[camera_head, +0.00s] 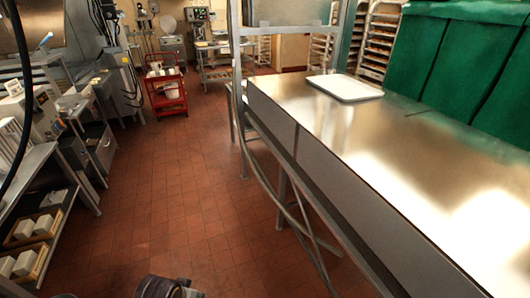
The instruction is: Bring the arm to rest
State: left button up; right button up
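Neither of my grippers shows in the head view, and neither does a whole arm. A dark rounded part with a light fitting is cut off by the bottom edge, left of centre; I cannot tell what it is. No object is seen held. A long steel counter (395,160) runs along the right side, with a white tray (344,87) lying flat at its far end.
Red tiled floor (190,190) is clear down the middle. A red cart (165,91) stands farther back. Steel shelving with boxes (38,228) lines the left. Green covers (455,55) hang behind the counter at right. A dark cable curves down at far left.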

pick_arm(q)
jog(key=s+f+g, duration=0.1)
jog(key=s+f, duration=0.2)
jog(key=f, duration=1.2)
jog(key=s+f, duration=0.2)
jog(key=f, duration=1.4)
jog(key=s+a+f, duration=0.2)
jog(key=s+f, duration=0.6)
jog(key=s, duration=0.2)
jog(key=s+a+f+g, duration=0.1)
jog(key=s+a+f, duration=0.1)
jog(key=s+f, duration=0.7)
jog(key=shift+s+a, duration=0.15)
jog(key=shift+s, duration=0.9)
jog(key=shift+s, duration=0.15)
